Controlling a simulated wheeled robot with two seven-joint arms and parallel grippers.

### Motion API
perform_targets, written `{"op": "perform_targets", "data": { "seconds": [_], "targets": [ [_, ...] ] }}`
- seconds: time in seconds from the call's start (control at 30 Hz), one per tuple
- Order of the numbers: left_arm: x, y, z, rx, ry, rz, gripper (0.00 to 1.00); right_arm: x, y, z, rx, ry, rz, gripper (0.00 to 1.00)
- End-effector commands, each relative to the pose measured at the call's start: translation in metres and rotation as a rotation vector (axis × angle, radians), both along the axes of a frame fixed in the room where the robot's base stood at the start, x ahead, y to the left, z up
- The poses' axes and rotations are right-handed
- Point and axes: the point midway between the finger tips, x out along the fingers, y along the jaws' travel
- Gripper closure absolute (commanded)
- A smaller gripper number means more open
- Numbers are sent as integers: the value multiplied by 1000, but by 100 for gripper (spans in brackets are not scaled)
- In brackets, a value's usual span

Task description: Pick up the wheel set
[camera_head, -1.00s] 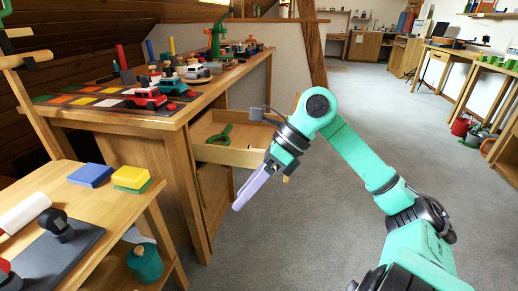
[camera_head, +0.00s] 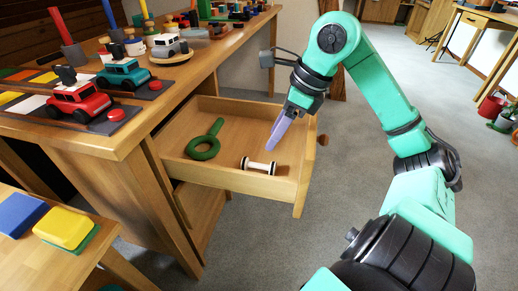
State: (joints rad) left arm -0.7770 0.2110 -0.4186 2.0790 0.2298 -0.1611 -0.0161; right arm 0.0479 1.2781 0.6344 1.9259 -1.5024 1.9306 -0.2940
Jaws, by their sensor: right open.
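The wheel set (camera_head: 258,165), two white wheels joined by a dark-centred axle, lies in the open drawer (camera_head: 240,183) near its front wall. My right gripper (camera_head: 271,146) has lilac fingers pointing down over the drawer, just above and behind the wheel set in the picture. It is open and looks empty; the gap between its fingers is hard to see from this side. My left gripper is not in view.
The workbench above holds a red car (camera_head: 78,102), a teal car (camera_head: 123,74) and other toys. A low table with yellow and blue blocks (camera_head: 65,226) stands at lower left.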

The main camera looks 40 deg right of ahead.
Motion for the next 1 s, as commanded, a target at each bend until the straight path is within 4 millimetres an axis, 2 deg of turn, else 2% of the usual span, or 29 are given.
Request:
{"op": "perform_targets", "data": {
  "seconds": [0.03,0.1,0.27,0.5,0.6,0.77,0.8,0.87,0.9,0.93,1.0],
  "targets": [
    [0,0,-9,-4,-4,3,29,4,3,-19,1,3,1,46],
    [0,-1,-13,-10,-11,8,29,9,7,-35,1,3,1,46],
    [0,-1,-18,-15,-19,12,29,18,12,-55,1,1,0,46],
    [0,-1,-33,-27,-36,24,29,31,17,-95,1,2,0,46],
    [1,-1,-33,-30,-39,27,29,34,19,-102,1,1,0,46],
    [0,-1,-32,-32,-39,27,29,35,20,-101,1,0,0,46],
    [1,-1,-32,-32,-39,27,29,34,19,-101,1,0,0,53],
    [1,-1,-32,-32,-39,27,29,34,19,-101,1,0,0,76],
    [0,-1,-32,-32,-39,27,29,34,19,-101,1,0,0,92],
    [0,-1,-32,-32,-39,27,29,34,19,-101,1,0,0,100],
    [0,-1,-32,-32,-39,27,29,34,19,-101,1,0,0,100]
  ]
}}
